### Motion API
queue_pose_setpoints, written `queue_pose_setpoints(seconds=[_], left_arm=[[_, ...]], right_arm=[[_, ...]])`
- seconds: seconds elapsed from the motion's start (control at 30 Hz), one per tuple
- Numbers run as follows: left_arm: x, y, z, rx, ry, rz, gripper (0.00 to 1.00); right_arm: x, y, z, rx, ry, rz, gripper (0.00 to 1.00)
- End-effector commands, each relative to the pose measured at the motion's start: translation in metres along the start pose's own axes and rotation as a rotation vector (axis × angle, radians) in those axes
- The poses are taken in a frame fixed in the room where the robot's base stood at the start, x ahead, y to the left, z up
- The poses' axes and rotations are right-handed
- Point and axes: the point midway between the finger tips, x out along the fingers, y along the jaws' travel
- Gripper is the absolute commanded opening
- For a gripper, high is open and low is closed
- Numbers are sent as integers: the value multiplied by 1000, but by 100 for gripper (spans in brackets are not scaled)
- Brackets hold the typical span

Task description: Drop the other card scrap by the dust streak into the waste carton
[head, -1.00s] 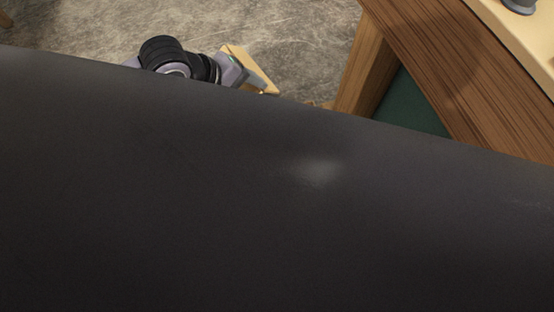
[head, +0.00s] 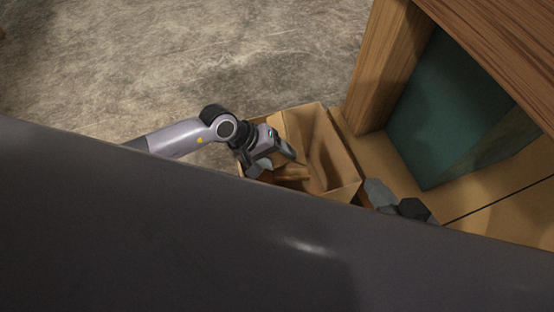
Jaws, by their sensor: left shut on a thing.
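The waste carton (head: 337,152) is an open brown box on the floor, in the middle of the head view; the dark surface in front hides its near side. My left gripper (head: 280,157) comes in from the left and is over the carton's left part, tilted down toward its opening. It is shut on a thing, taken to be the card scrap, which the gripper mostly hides. A tan piece (head: 293,173) shows below the fingers, inside the carton's outline; I cannot tell whether it is held or lies in the carton. The dust streak is not seen.
A wooden desk leg (head: 388,65) and a dark green panel (head: 440,115) stand to the right of the carton. Bare grey floor (head: 180,60) extends behind and left.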

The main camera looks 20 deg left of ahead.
Motion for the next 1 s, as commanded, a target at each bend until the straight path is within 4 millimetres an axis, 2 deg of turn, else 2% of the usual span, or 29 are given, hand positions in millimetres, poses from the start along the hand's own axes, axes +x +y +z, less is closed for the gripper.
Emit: queue_pose_setpoints(seconds=[0.27,0.53,0.9,0.93,1.0], left_arm=[[19,-14,0,-2,0,0,31],[43,-32,0,-2,0,1,31],[47,-35,0,-2,0,0,31],[47,-35,0,-2,0,0,69],[46,-35,0,-1,0,0,89]], right_arm=[[8,-7,4,42,18,-48,0],[2,3,7,-37,70,-11,0],[-1,6,3,-64,87,3,0],[-1,6,3,-64,87,3,0],[-1,6,3,-64,87,3,0]])
